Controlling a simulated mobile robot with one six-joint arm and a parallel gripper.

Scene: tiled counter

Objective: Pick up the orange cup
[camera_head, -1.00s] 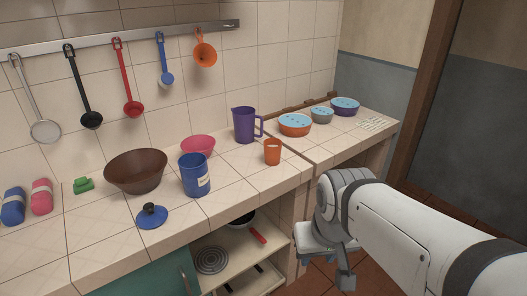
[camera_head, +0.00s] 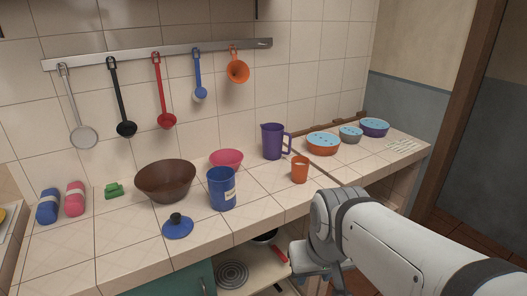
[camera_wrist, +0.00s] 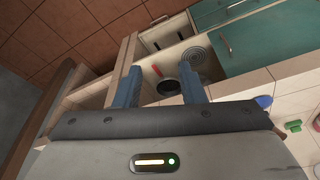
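The orange cup (camera_head: 300,170) stands upright on the tiled counter (camera_head: 262,205), near its front edge and in front of the purple jug (camera_head: 273,141). My gripper (camera_head: 318,272) hangs low in front of the counter, below the cup and apart from it. In the wrist view my gripper (camera_wrist: 160,78) has its two blue-grey fingers spread wide with nothing between them. The orange cup does not show in the wrist view.
A blue canister (camera_head: 221,189), a pink bowl (camera_head: 227,158), a brown bowl (camera_head: 165,180) and a blue lid (camera_head: 177,227) stand left of the cup. Lidded bowls (camera_head: 323,144) are to its right. An open shelf (camera_head: 245,268) lies under the counter.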

